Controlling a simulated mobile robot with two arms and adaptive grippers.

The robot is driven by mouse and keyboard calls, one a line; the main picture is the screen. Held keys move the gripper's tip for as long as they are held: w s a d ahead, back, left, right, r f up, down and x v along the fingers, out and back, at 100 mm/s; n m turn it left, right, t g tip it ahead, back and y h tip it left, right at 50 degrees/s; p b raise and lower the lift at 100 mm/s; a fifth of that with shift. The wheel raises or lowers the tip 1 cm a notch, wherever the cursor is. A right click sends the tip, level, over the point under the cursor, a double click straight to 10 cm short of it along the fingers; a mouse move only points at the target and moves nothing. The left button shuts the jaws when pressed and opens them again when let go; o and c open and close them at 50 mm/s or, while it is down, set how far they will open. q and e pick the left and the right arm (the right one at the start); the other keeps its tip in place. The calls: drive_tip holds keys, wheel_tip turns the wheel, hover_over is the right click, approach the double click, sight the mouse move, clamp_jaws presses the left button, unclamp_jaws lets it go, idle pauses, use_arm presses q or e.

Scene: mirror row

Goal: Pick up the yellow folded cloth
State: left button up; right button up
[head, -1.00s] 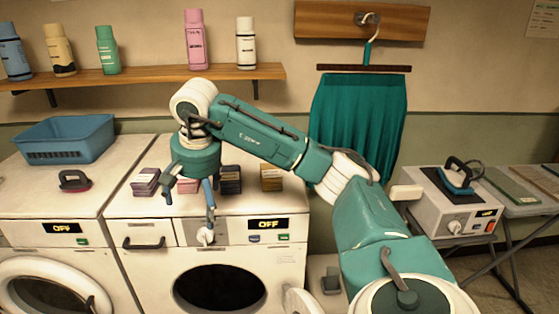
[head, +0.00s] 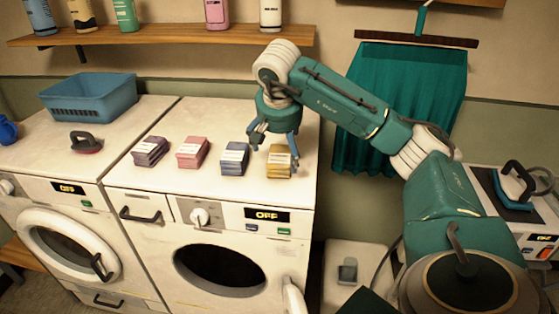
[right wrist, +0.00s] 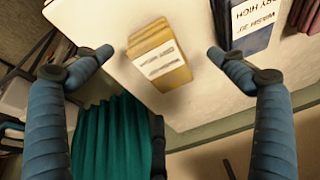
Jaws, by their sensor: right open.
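The yellow folded cloth (head: 279,164) is a small stack with a white label band on top of the right washing machine. It is the rightmost in a row of similar stacks. My right gripper (head: 276,144) points down just above and behind the yellow cloth, with its fingers spread and nothing held. In the right wrist view the yellow cloth (right wrist: 165,62) shows between the two open fingertips (right wrist: 158,57), its label readable only in part. My left gripper is not in view.
Blue (head: 234,158), pink (head: 193,152) and purple (head: 150,151) stacks stand left of the yellow one. The machine top (head: 225,190) is clear in front. A teal cloth (head: 402,75) hangs behind. A blue basket (head: 90,98) and an iron-like handle (head: 86,142) are on the left machine.

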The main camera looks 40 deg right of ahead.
sight(285, 156)
drive_tip(key=f, duration=0.1)
drive_tip(key=d+f+p, duration=0.1)
drive_tip(key=d+f, duration=0.1)
drive_tip(key=shift+w+d+p, duration=0.1)
drive_tip(key=shift+w+p, duration=0.15)
drive_tip(key=shift+p, duration=0.1)
drive_tip(key=shift+w+f, duration=0.15)
drive_tip(key=shift+f, duration=0.25)
drive_tip(key=shift+w+f, duration=0.1)
drive_tip(key=shift+f, duration=0.15)
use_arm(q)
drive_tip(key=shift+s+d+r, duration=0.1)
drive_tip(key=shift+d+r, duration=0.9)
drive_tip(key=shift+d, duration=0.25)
use_arm(e)
drive_tip(key=shift+f, duration=0.1)
drive_tip(key=shift+f, duration=0.1)
drive_tip(key=shift+c, duration=0.3)
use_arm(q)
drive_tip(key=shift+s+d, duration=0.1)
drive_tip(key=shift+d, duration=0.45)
use_arm(e)
drive_tip(key=c, duration=1.3)
